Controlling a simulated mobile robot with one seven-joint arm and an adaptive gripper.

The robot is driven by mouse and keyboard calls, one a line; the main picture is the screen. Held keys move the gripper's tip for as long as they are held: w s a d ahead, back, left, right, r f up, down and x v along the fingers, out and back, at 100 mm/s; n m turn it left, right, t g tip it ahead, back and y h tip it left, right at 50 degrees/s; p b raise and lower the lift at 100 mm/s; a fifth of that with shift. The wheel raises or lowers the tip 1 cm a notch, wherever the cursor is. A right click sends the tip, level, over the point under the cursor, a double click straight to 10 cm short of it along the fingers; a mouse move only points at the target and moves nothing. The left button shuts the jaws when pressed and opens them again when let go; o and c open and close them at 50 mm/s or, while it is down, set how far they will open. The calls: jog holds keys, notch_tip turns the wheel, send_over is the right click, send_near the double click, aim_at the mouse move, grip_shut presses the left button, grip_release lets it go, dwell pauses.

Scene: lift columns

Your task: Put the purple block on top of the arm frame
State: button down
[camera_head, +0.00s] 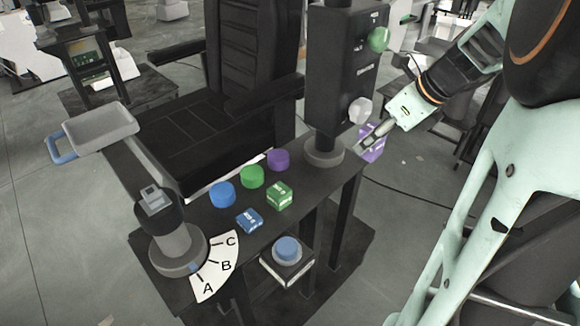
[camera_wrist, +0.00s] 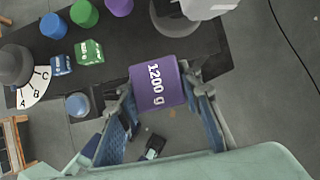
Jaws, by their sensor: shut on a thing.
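The purple block (camera_head: 371,151) is held in my gripper (camera_head: 372,138), beyond the right edge of the dark bench and partly hidden by the fingers. In the wrist view the block (camera_wrist: 157,87), marked "1200 g", sits between the two fingers of my gripper (camera_wrist: 160,96), which press on its sides. It appears to be in the air beside the bench edge. A grey tray-like frame (camera_head: 100,127) with a blue handle is at the left in the head view. I cannot tell for certain which part is the arm frame.
The bench (camera_head: 320,185) carries blue (camera_head: 222,195), green (camera_head: 252,177) and purple (camera_head: 279,159) cylinders, a green block (camera_head: 279,196) and a blue block (camera_head: 249,221). A dark column box (camera_head: 345,75) stands near the gripper. A dial post (camera_head: 178,245) with an A-B-C scale is at front left.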

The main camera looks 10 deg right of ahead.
jog(key=shift+s+a, duration=0.15)
jog(key=shift+a, duration=0.05)
jog(key=shift+a+f, duration=0.15)
jog(key=shift+a, duration=0.1)
jog(key=w+a+f, duration=0.2)
jog(key=a+f, duration=0.1)
jog(key=w+a+f+b, duration=0.1)
jog(key=w+a+f, duration=0.1)
jog(key=a+f, duration=0.1)
jog(key=w+a+f, duration=0.2)
jog(key=a, duration=0.3)
jog(key=shift+a+f, duration=0.1)
jog(key=shift+f, duration=0.3)
jog(key=shift+w+a+f, duration=0.15)
jog(key=shift+a+f, duration=0.15)
jog(key=shift+f, duration=0.15)
jog(key=shift+a+f+b, duration=0.1)
jog(key=shift+f+b, duration=0.6)
jog(key=shift+f, duration=0.85)
jog(key=shift+f, duration=0.2)
jog(key=c, duration=1.4)
grip_release()
